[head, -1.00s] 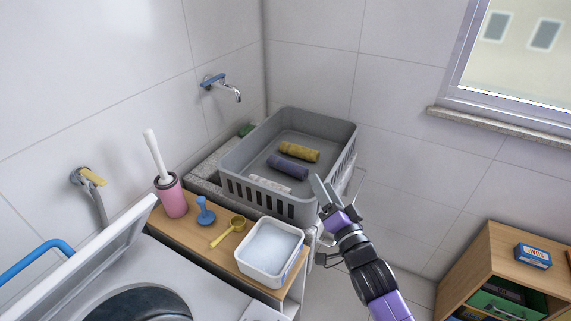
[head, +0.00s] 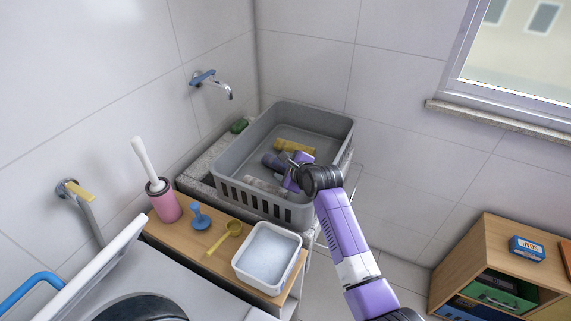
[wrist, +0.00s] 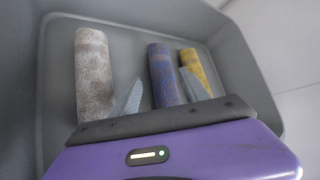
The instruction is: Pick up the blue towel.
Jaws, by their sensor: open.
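The blue towel (head: 271,161) is a rolled cloth, bluish purple, lying in the grey basket (head: 238,165) between a white roll and a yellow roll. In the head view my gripper (head: 288,165) reaches down into the basket and hides part of the blue towel. In the wrist view my gripper (wrist: 165,92) is open, and the blue towel (wrist: 166,75) lies between the two fingers, running away from me. I cannot tell from these frames whether the fingers touch it.
The white roll (wrist: 93,75) is left of the fingers and the yellow roll (wrist: 202,70) right of them in the wrist view. The basket walls surround them. A white tub (head: 268,256), yellow scoop (head: 226,237) and pink brush holder (head: 164,203) stand in front and to the left.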

